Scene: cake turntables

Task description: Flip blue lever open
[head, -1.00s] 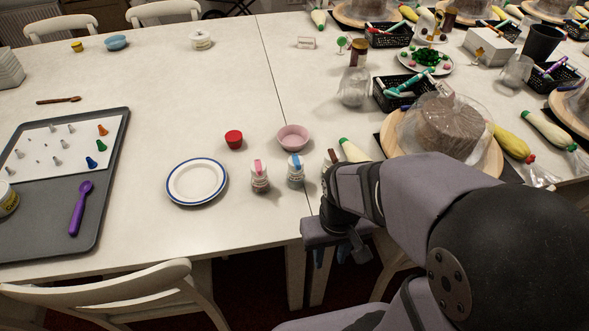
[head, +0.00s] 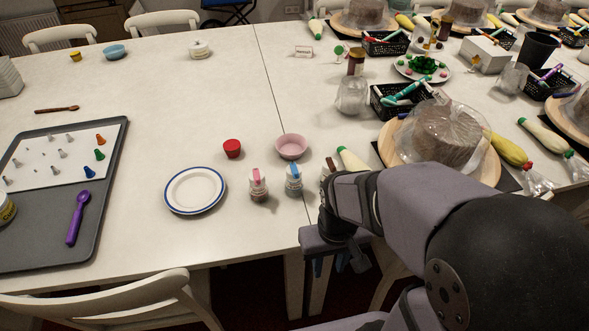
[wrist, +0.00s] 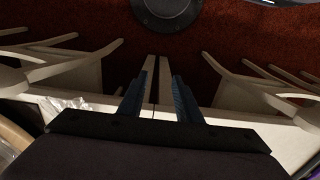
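A small clear shaker jar with a blue lever (head: 293,170) on its lid stands on the table, right of the plate. A like jar with a pink lever (head: 257,176) stands to its left, and one with a brown lever (head: 328,167) stands to its right, partly hidden by my arm. I cannot tell how far the blue lever is raised. My gripper (head: 324,268) is at the table's front edge, pointing down, in front of the jars. In the wrist view, my gripper (wrist: 160,88) has its two blue fingers apart with nothing between them; no jar shows there.
A pink bowl (head: 291,147) and a red cup (head: 232,149) stand behind the jars. A blue-rimmed plate (head: 194,191) lies to the left. A covered cake on a wooden turntable (head: 486,166) is to the right. A chair (head: 120,300) stands at front left.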

